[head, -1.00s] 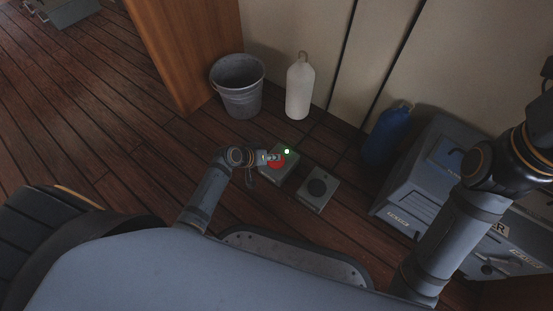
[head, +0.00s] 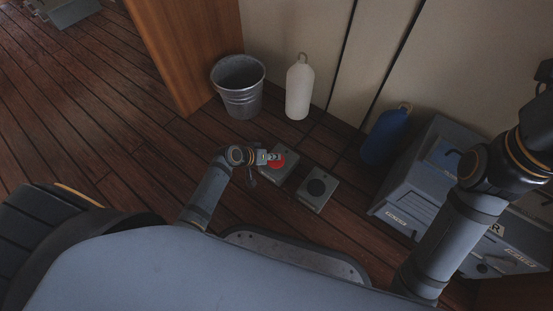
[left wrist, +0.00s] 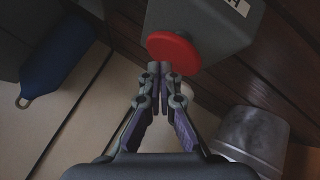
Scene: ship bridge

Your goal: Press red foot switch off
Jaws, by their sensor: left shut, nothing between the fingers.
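The red foot switch, a grey box with a round red button (head: 278,163), sits on the floor in front of my base. No lamp glows on it. My left gripper (head: 272,156) is shut and empty, with its tips over the button in the head view. In the left wrist view the closed fingertips (left wrist: 160,69) are at the edge of the red button (left wrist: 174,51); whether they touch it I cannot tell. My right arm shows at the right, but its gripper is out of view.
A second grey switch with a black button (head: 317,187) is just right of the red one. A grey case (head: 428,175) is at right.

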